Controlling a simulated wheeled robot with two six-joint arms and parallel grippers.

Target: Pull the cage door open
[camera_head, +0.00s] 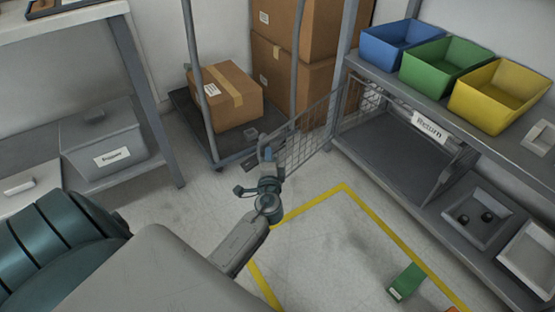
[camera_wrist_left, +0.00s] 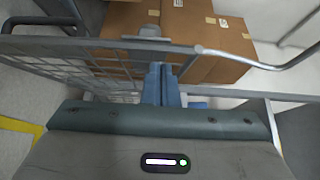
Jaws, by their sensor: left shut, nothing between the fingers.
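The cage door (camera_head: 308,142) is a grey wire-mesh panel. In the head view it stands out at an angle from the lower bay of the right shelf, so the bay's front is at least partly open. Its mesh also shows in the left wrist view (camera_wrist_left: 95,68), with a grey frame bar crossing the picture. My left gripper (camera_head: 264,155) is at the door's free, left end. Its blue fingers (camera_wrist_left: 160,85) are shut with nothing between them, close to the door frame; I cannot tell whether they touch it. My right gripper is not in view.
A trolley (camera_head: 202,138) with a cardboard box (camera_head: 228,98) stands behind the door. Blue, green and yellow bins sit on the right shelf (camera_head: 380,78). A green block (camera_head: 407,282) lies on the floor by the yellow line (camera_head: 385,228). The floor inside the line is mostly clear.

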